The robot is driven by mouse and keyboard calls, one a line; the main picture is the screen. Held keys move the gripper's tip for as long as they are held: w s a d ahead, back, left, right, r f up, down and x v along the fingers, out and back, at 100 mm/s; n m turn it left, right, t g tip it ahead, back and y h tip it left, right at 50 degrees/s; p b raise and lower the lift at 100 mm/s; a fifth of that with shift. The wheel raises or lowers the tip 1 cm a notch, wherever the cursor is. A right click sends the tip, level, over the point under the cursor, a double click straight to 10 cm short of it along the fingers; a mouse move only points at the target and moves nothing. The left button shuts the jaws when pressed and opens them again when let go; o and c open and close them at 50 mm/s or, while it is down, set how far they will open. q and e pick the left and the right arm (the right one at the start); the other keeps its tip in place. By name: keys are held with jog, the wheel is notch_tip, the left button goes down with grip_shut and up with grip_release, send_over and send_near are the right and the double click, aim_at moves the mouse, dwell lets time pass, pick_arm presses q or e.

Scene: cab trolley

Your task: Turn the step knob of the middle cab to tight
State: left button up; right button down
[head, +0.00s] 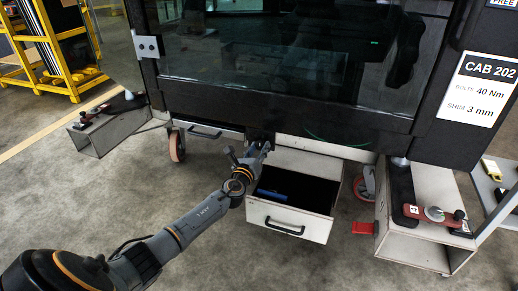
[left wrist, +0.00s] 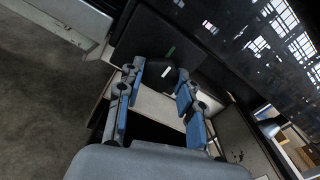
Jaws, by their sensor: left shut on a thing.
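The cab (head: 270,50) carries a sign (head: 480,90) reading CAB 202, bolts 40 Nm, shim 3 mm. My left gripper (head: 264,148) is at the cab's lower front edge, just above an open drawer (head: 290,219). In the left wrist view its blue-padded fingers (left wrist: 161,76) stand on either side of a small dark rounded thing (left wrist: 166,73), which they hold. I cannot tell for sure that this is the step knob, and its setting cannot be read. My right gripper is not in view.
The open drawer holds a blue item (head: 272,195). Grey boxes with red tools on top stand at the left (head: 108,132) and right (head: 425,247). A red bracket (head: 363,228) juts out beside the right box. Floor is clear at the front left.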

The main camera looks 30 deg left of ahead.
pick_arm(q)
jog(key=shift+f, duration=0.1)
jog(key=o, duration=1.2)
jog(key=shift+c, duration=0.2)
jog(key=v, duration=1.2)
jog(key=shift+d, duration=0.1)
